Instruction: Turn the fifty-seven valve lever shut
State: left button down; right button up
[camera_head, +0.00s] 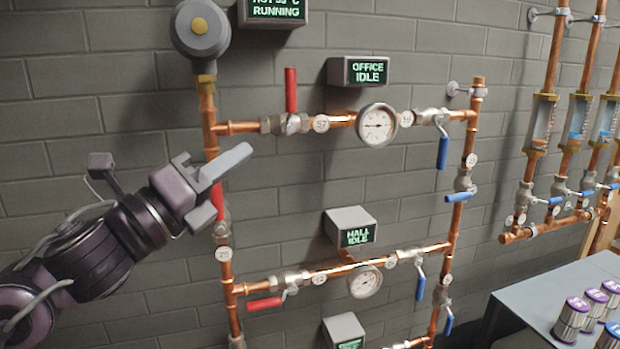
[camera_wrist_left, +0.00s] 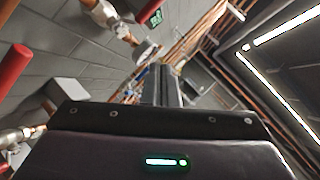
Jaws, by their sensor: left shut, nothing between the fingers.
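The fifty-seven valve (camera_head: 290,124) is on the upper horizontal copper pipe, left of the round white tag reading 57 (camera_head: 321,123). Its red lever (camera_head: 291,90) stands straight up, crosswise to the pipe. My left gripper (camera_head: 246,151) is shut and empty, below and left of that valve, apart from the lever. In the left wrist view its closed fingers (camera_wrist_left: 168,88) point away from the camera. A red lever (camera_wrist_left: 14,66) shows at the left of that view; I cannot tell which valve it belongs to. My right gripper is not in view.
A gauge (camera_head: 377,125) and a blue lever (camera_head: 442,153) are further right on that pipe. The OFFICE IDLE display (camera_head: 358,71) is above. Below is another red lever (camera_head: 264,304). A vertical pipe (camera_head: 208,105) runs behind my gripper. A grey table (camera_head: 530,290) holds several cans.

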pick_arm(q)
jog(key=a+f+n+g+y, duration=0.15)
jog(key=f+n+y, duration=0.25)
jog(key=f+n, duration=0.5)
jog(key=a+f+n+g+y, duration=0.1)
jog(key=a+f+n+y, duration=0.35)
jog(key=f, duration=0.75)
jog(key=a+f+n+g+y, duration=0.1)
jog(key=f+n+y, duration=0.4)
jog(key=f+n, duration=0.5)
jog(key=s+a+f+n+g+y, duration=0.1)
jog(key=s+a+f+n+g, duration=0.1)
jog(key=s+f+n+g, duration=1.25)
jog(key=s+f+m+t, duration=0.2)
jog(key=s+f, duration=0.2)
jog(key=f, duration=1.3)
jog(key=s+f+m+t, duration=0.2)
jog(key=s+f, duration=0.1)
jog(key=f, duration=1.4)
jog(key=s+a+f, duration=0.2)
jog(key=s+f, duration=0.6)
jog(key=s, duration=0.1)
jog(key=s+a+f+g, duration=0.1)
jog(key=s+a+f, duration=0.1)
jog(key=s+f, duration=0.7)
jog(key=shift+s, duration=0.55)
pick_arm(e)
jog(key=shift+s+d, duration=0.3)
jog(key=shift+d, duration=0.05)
